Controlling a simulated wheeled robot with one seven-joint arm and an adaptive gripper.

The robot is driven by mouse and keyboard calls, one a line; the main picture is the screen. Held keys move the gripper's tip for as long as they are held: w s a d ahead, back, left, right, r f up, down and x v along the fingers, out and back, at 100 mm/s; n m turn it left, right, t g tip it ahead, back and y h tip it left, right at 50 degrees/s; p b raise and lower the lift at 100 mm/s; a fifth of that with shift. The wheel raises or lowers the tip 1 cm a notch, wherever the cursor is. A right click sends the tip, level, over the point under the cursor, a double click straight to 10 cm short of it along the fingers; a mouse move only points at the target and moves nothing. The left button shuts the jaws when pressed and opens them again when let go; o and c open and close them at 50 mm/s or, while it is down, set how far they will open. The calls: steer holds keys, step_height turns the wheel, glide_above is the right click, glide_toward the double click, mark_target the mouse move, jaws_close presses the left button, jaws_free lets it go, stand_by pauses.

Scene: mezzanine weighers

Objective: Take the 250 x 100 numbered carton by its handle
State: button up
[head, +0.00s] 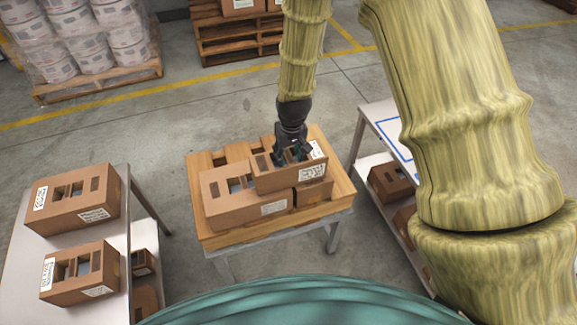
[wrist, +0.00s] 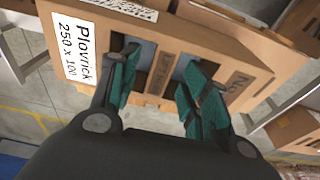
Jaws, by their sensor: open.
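The brown carton (wrist: 250,65) marked "Plovrick 250 x 100" fills the upper part of the wrist view. Its top has two openings with a printed cardboard strip, the handle (wrist: 162,75), between them. My gripper (wrist: 160,68) is open, one dark green finger at each opening, with the handle strip between them. I cannot tell how deep the fingertips reach. In the head view the carton (head: 290,180) sits among other cartons on a wooden-topped table, higher than its neighbours, and my gripper (head: 292,156) comes down on it from above.
A similar carton (head: 245,209) stands close at its left, and a smaller one (head: 314,192) at its right, on the wooden top (head: 215,238). A left table (head: 25,225) bears two more handled cartons. A right table (head: 385,118) has cartons on its lower shelf.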

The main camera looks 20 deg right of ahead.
steer(key=shift+w+f, duration=0.15)
steer(key=shift+f, duration=0.9)
steer(key=shift+c, duration=0.4)
jaws_close()
